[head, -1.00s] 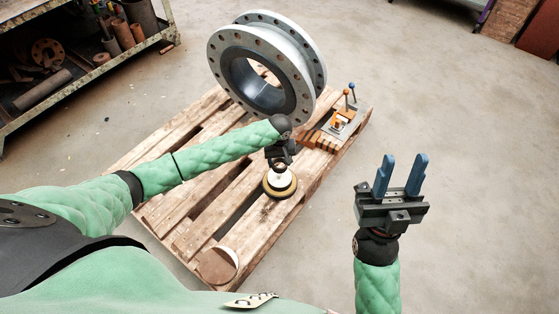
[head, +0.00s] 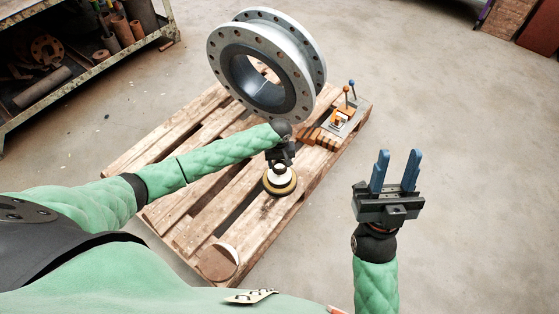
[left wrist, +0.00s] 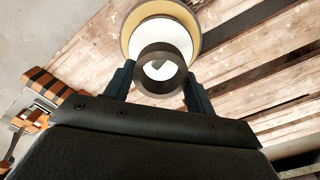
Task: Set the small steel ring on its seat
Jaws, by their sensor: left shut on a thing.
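My left gripper (left wrist: 160,88) is shut on the small steel ring (left wrist: 160,51), a short grey cylinder with an open bore. In the left wrist view the ring overlaps a round white piece (left wrist: 161,30) with a yellow rim. In the head view this white piece (head: 280,178) stands on the pallet, directly below my left gripper (head: 280,163). The ring is mostly hidden there, and I cannot tell whether it touches the white piece. My right gripper (head: 395,172) is open and empty, with blue fingers pointing up, right of the pallet.
A large grey flanged pipe (head: 265,65) stands at the back of the wooden pallet (head: 190,200). A clamp fixture (head: 342,118) and orange-brown blocks (head: 318,139) lie at the pallet's right. A round disc (head: 218,264) lies near its front. A metal shelf (head: 75,90) stands at upper left.

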